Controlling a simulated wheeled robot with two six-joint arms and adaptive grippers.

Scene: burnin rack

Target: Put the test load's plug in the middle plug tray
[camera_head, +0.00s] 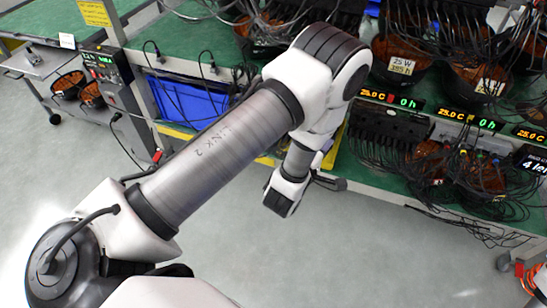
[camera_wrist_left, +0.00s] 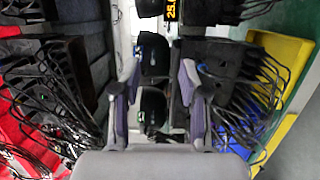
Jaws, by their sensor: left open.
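My left gripper (camera_wrist_left: 158,85) is open in the left wrist view, with its two purple-grey fingers apart. Black plug-like blocks (camera_wrist_left: 154,54) show between and beyond the fingers; I cannot tell whether any is the test load's plug, and none is visibly gripped. In the head view my left arm reaches to the rack's front edge, and its fingers are not clear there. Black trays with many cables (camera_head: 388,130) stand on the rack's lower shelf. I cannot tell which is the middle plug tray. My right gripper is not in view.
Round orange-brown bins (camera_head: 402,58) with cables fill the rack at right, beside displays reading 25.0C (camera_head: 379,96). A blue crate (camera_head: 190,101) sits behind my arm. A yellow tray (camera_wrist_left: 289,62) lies at right in the wrist view. Loose cables hang over the shelf edge.

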